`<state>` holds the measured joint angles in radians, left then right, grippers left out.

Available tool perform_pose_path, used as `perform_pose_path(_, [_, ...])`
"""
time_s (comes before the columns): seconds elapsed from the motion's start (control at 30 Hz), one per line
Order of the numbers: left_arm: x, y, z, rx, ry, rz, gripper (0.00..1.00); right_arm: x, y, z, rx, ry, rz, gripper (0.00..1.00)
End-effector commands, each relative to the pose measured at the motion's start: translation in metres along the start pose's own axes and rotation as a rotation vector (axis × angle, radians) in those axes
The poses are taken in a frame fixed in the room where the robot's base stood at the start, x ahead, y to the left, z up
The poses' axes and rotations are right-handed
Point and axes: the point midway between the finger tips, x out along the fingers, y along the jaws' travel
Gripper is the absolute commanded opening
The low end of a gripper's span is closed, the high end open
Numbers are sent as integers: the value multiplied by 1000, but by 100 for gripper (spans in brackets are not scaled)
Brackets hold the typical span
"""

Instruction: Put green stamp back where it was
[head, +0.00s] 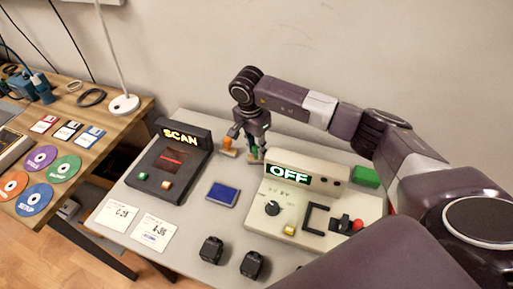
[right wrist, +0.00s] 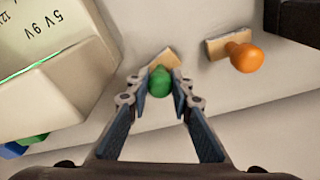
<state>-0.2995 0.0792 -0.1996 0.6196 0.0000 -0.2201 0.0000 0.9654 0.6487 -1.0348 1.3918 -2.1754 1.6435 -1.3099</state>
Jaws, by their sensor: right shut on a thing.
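The green stamp (right wrist: 160,82) has a round green handle and a pale wooden base. My right gripper (head: 251,148) is shut on its handle, with a finger on each side in the right wrist view (right wrist: 160,88). In the head view it is behind the OFF device, at the back of the grey table, and mostly hides the stamp. I cannot tell whether the base touches the table. An orange stamp (right wrist: 245,57) stands beside it, apart from the gripper; it also shows in the head view (head: 228,146). My left gripper is not in view.
The OFF device (head: 257,203) stands just in front of the gripper. A dark SCAN device (head: 160,187) is to the left, with a blue pad (head: 222,194) between. A green block (head: 366,176) lies at right. Two black items (head: 211,249) and cards (head: 153,232) lie in front.

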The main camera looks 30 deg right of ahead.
Motion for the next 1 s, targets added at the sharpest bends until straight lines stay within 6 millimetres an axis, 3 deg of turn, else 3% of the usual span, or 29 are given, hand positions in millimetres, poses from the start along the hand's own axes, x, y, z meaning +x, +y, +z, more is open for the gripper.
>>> perform_pose_path(0.03, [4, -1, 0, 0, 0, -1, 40, 4, 0, 0, 0, 0, 0, 5])
perform_pose_path(0.07, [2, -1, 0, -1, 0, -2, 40, 2, 0, 0, 0, 0, -1, 23])
perform_pose_path(0.2, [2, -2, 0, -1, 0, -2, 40, 1, 0, 0, 0, 0, 0, 38])
perform_pose_path(0.6, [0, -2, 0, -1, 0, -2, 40, -7, -1, 0, 0, 1, -3, 38])
perform_pose_path(1.0, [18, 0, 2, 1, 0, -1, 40, -88, -2, -1, 0, 2, -6, 38])
